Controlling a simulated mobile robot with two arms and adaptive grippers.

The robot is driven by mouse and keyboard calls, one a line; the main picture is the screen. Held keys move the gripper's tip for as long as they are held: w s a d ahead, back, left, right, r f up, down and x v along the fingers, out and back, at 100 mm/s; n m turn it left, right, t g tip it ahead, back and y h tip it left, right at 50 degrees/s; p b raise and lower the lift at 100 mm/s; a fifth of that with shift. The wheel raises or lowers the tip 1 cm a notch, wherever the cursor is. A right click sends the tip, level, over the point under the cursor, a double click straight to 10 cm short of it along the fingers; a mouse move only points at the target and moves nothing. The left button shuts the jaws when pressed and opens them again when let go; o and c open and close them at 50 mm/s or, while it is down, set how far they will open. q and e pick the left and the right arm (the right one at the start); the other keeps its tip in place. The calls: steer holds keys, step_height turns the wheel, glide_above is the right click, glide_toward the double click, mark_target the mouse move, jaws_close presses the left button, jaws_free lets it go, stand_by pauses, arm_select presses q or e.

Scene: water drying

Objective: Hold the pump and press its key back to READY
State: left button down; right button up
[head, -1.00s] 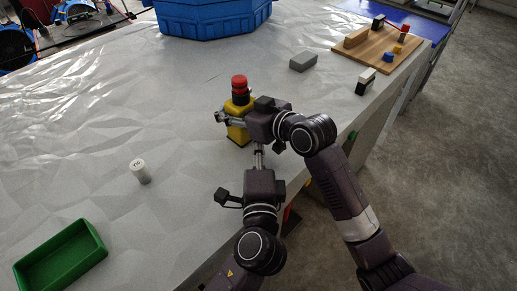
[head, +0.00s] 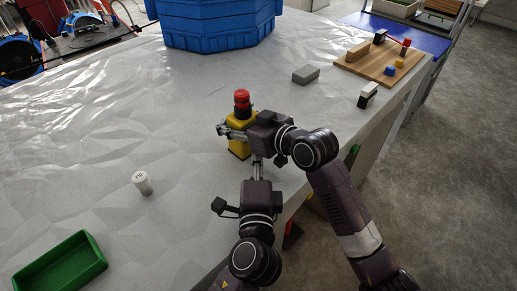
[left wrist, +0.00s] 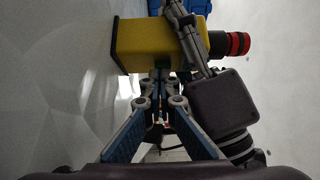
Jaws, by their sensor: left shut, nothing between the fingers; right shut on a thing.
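The pump has a yellow body (head: 239,149) with a black and red top (head: 241,98) and stands upright on the grey table. My right gripper (head: 230,131) is shut on the pump's upper body. My left gripper (head: 256,162) is shut and empty, with its tips at the pump's near side. In the left wrist view, the yellow body (left wrist: 145,45) appears sideways with the right gripper (left wrist: 188,35) across it.
A white cylinder (head: 142,183) and a green tray (head: 60,268) are on the left. A blue tub (head: 215,30) stands at the back. A grey block (head: 306,75), a black-and-white block (head: 367,96) and a wooden board (head: 372,70) with blocks are on the right.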

arm_select(q)
steer(key=s, duration=0.7)
steer(key=shift+s, duration=0.35)
steer(key=shift+r, duration=0.1)
steer(key=c, duration=2.7)
jaws_free()
